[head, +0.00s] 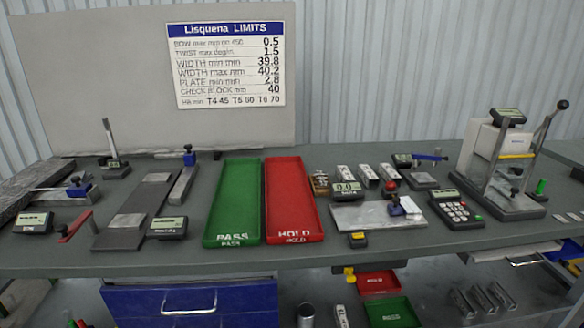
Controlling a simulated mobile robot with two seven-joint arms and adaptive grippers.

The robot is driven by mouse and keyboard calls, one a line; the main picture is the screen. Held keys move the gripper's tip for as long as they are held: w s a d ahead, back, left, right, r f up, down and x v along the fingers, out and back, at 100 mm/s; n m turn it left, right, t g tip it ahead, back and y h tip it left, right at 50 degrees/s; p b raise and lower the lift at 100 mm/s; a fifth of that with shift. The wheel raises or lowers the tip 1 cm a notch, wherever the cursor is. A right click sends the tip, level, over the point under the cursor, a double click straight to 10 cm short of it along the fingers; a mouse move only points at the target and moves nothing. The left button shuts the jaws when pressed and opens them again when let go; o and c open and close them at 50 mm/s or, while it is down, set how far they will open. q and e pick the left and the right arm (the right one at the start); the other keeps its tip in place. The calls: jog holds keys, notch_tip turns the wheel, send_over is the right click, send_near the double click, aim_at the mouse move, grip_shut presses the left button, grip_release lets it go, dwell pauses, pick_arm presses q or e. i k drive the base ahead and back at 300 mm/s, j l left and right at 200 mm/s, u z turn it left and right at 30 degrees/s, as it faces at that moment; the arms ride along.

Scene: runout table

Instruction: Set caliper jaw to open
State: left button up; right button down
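No gripper of mine is in the head view. I cannot tell for certain which device is the caliper. One candidate is a small dark instrument with a blue part (430,157) at the right. Another is a metal piece with a blue block (77,189) at the left, close to a small display (33,222). A display reading about 0.0 (346,188) stands at the back edge of a silver plate (365,216), with a blue-topped part (396,207) on the plate. The jaws are too small to read as open or shut.
A green PASS tray (212,238) and a red HOLD tray (317,232) lie mid-table. A keypad device (457,211) and a tall lever tester (503,160) stand at the right. A limits sign (229,63) hangs behind. Narrow bare strips remain along the grey table's (215,259) front edge.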

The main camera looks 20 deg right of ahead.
aim_at(399, 207)
jog(key=z, duration=1.3)
jog(key=i+l, duration=0.1)
jog(key=l, duration=0.45)
jog(key=l+z, duration=0.15)
jog(key=l, duration=0.45)
jog(key=i, duration=0.05)
